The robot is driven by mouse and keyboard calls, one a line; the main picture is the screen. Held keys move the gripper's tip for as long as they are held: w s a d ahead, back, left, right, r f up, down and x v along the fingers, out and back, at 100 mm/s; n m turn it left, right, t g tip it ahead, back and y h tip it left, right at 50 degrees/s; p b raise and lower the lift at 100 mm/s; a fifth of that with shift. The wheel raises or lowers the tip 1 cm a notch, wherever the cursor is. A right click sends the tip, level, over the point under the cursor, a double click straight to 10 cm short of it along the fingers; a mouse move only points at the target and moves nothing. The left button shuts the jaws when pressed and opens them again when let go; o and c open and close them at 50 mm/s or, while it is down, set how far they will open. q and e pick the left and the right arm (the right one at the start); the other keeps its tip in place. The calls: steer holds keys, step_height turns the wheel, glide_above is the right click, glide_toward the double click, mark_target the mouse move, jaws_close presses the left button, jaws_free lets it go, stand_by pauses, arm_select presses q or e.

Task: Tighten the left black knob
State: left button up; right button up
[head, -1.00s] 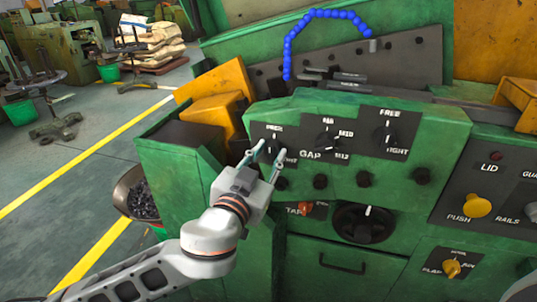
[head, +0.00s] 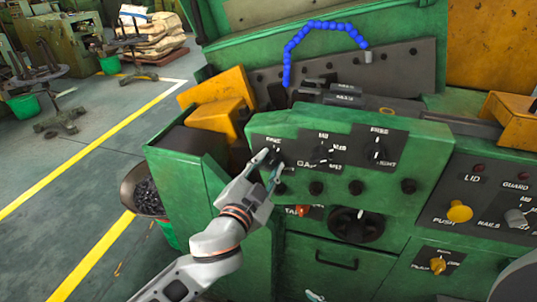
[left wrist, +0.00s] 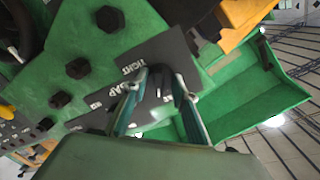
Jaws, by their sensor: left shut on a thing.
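The left black knob (head: 275,158) is on the dark left plate of the green panel, under a small white label. My left gripper (head: 270,161) is at this knob, with one finger on each side. In the left wrist view the dark knob (left wrist: 160,78) lies between the two fingertips (left wrist: 162,82), and the fingers are shut on it. The fingers partly hide the knob, so its pointer angle is hard to read. A small pale tip at the bottom edge of the head view may belong to my right gripper (head: 315,296); its jaws do not show.
The middle knob (head: 323,153) and right knob (head: 377,152) are on the same panel, with several black bolts below. A large black dial (head: 357,225) and a red switch (head: 302,211) are lower down. A bowl of dark parts (head: 143,190) stands at left.

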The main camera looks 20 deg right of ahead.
arm_select(q)
steer(key=shift+r+m+p, duration=0.1)
steer(key=shift+m+p, duration=0.25)
steer(key=shift+m, duration=1.55)
steer(key=m, duration=0.4)
steer(key=shift+y, duration=0.4)
steer(key=m, duration=0.2)
steer(key=shift+d+m, duration=0.1)
steer(key=shift+m, duration=0.3)
steer(key=m, duration=0.4)
steer(key=shift+m, duration=0.4)
steer(key=shift+m+t+y, duration=0.3)
steer(key=shift+m, duration=0.4)
steer(key=shift+s+m, duration=0.1)
steer(key=shift+m, duration=0.2)
arm_select(e)
steer(key=shift+s+d+f+g+h, duration=0.15)
steer(key=shift+s+d+f, duration=0.25)
steer(key=shift+d, duration=0.1)
steer(key=shift+s+d+f+g+h, duration=0.15)
steer(key=shift+s+d+f, duration=0.1)
steer(key=shift+d+f, duration=0.2)
